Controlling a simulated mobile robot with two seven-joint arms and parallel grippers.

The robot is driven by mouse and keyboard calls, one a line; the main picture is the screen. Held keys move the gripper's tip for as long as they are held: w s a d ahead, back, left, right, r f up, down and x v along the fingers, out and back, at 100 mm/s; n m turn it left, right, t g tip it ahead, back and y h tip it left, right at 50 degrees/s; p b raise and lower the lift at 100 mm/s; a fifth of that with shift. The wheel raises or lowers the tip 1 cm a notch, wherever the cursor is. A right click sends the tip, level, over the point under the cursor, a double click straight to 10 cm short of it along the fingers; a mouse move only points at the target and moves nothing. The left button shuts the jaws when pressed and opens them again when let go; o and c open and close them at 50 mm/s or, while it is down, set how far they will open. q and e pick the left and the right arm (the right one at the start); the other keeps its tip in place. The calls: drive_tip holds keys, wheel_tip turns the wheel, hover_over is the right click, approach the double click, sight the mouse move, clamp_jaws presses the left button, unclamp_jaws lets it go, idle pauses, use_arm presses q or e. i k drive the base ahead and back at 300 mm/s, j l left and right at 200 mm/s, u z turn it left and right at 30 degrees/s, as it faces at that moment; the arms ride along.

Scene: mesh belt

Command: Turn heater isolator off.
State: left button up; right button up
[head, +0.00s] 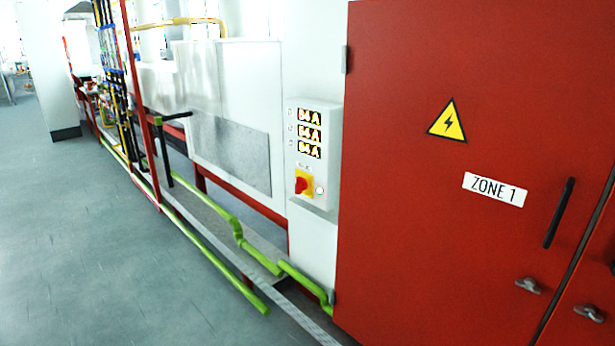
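The heater isolator (301,186) is a red rotary knob on a yellow plate. It sits low on the front of a white control box (327,187). The knob's exact angle is too small to tell. Above it are three lit displays (310,133) with orange characters, and beside it is a small round white button (320,191). Neither of my grippers shows in the head view.
A large red cabinet (420,220) marked ZONE 1, with a black handle (559,213), stands right of the box. Green pipes (210,210) and a metal rail run low along the machine. Grey floor (90,250) at the left is clear.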

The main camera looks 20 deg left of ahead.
sight(301, 183)
drive_tip(key=i+j+z, duration=0.1)
drive_tip(key=j, duration=0.25)
drive_tip(key=i+j, duration=0.2)
drive_tip(key=j, duration=0.15)
drive_tip(key=i+j+z, duration=0.15)
drive_tip(key=j, duration=0.15)
drive_tip(key=i+j, duration=0.1)
drive_tip(key=j, duration=0.3)
drive_tip(key=i+j+z, duration=0.15)
drive_tip(key=j, duration=0.2)
drive_tip(key=i+j, duration=0.1)
drive_tip(key=j, duration=0.35)
drive_tip(key=i+j, duration=0.15)
drive_tip(key=j, duration=0.3)
drive_tip(key=i+j, duration=0.1)
drive_tip(key=j, duration=0.35)
drive_tip(key=i+j, duration=0.1)
drive_tip(key=j, duration=0.35)
drive_tip(key=i+l+z, duration=0.05)
